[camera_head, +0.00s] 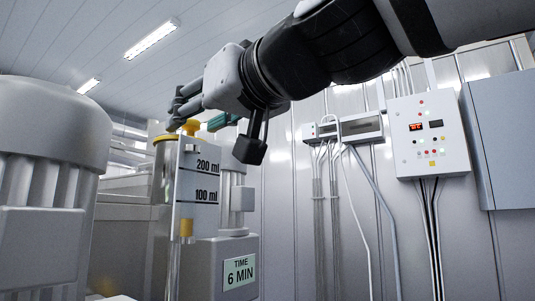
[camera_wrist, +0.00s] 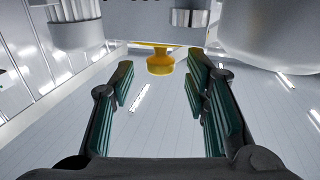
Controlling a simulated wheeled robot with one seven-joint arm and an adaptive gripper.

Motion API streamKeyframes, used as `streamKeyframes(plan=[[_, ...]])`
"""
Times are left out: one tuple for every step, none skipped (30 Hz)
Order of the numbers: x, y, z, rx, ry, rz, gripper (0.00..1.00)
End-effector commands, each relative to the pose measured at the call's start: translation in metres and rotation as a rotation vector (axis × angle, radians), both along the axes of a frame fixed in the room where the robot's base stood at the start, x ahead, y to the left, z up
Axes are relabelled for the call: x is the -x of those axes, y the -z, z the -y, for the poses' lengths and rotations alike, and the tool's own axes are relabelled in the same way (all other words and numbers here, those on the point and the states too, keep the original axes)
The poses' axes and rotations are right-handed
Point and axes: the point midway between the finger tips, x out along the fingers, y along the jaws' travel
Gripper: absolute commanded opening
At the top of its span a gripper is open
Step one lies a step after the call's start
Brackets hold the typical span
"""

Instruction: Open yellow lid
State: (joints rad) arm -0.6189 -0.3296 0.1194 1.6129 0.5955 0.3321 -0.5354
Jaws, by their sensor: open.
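The yellow lid (camera_head: 165,138) sits at the top of a clear container (camera_head: 196,185) marked 200 ml and 100 ml in the head view. Its yellow knob (camera_head: 191,127) sticks up just below my gripper (camera_head: 192,112). In the wrist view the knob (camera_wrist: 160,63) shows at top centre, between and slightly beyond the green-padded fingers of my gripper (camera_wrist: 159,85). The fingers are spread, with clear gaps on both sides of the knob. Part of the lid is hidden behind the container's scale plate in the head view.
A large grey machine (camera_head: 45,160) stands close on the left. A box with a "TIME 6 MIN" display (camera_head: 239,271) is below right of the container. A control panel (camera_head: 429,136) hangs on the right wall. The space before that wall looks free.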

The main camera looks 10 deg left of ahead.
Motion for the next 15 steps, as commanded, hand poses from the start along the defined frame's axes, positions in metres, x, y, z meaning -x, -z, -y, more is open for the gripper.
streamKeyframes(plan=[[-0.004, -0.001, -0.006, 0.002, -0.001, -0.001, 0.43], [-0.006, -0.001, -0.009, 0.002, -0.001, -0.001, 0.43], [-0.009, -0.001, -0.012, 0.001, 0.0, -0.001, 0.43], [-0.011, -0.001, -0.014, 0.001, 0.0, -0.001, 0.43], [-0.012, 0.0, -0.016, 0.001, 0.0, -0.001, 0.43], [-0.014, 0.0, -0.018, 0.001, 0.0, -0.001, 0.43], [-0.015, 0.0, -0.019, 0.001, 0.0, -0.001, 0.43], [-0.015, 0.0, -0.02, 0.0, 0.0, 0.0, 0.43], [-0.016, 0.0, -0.021, 0.0, 0.0, 0.0, 0.43], [-0.016, 0.0, -0.021, 0.0, 0.0, 0.0, 0.43], [-0.016, 0.0, -0.021, 0.0, 0.0, 0.0, 0.43], [-0.017, 0.0, -0.022, 0.0, 0.0, 0.0, 0.43], [-0.017, 0.0, -0.022, 0.0, 0.0, 0.0, 0.43], [-0.017, 0.0, -0.022, 0.0, 0.0, 0.0, 0.43], [-0.017, 0.0, -0.022, 0.0, 0.0, 0.0, 0.43]])
